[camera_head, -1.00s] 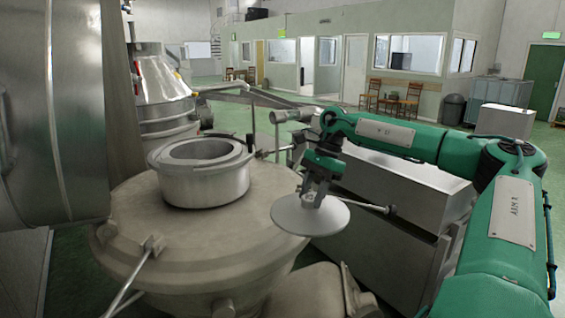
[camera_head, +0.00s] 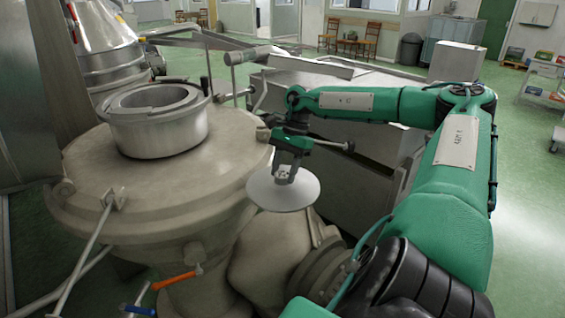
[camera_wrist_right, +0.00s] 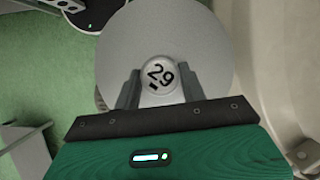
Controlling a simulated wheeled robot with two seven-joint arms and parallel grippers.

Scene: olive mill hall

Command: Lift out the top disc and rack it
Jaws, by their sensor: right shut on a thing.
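A pale grey disc (camera_head: 283,192) hangs from my right gripper (camera_head: 284,172), clear of the separator's lid at its right edge. The two fingers of my right gripper (camera_wrist_right: 160,90) are shut on that knob. The open round metal bowl (camera_head: 160,135) stands on the separator's lid (camera_head: 110,190), to the left of the disc. Its inside is only partly visible. My left gripper is not in view. I see no rack that I can name with certainty.
A grey metal box (camera_head: 350,165) stands behind and right of the disc, under my right arm. A cart (camera_head: 548,90) with coloured items stands at the far right. Chairs (camera_head: 365,42) and a bin (camera_head: 410,48) are at the back. Green floor is open at the right.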

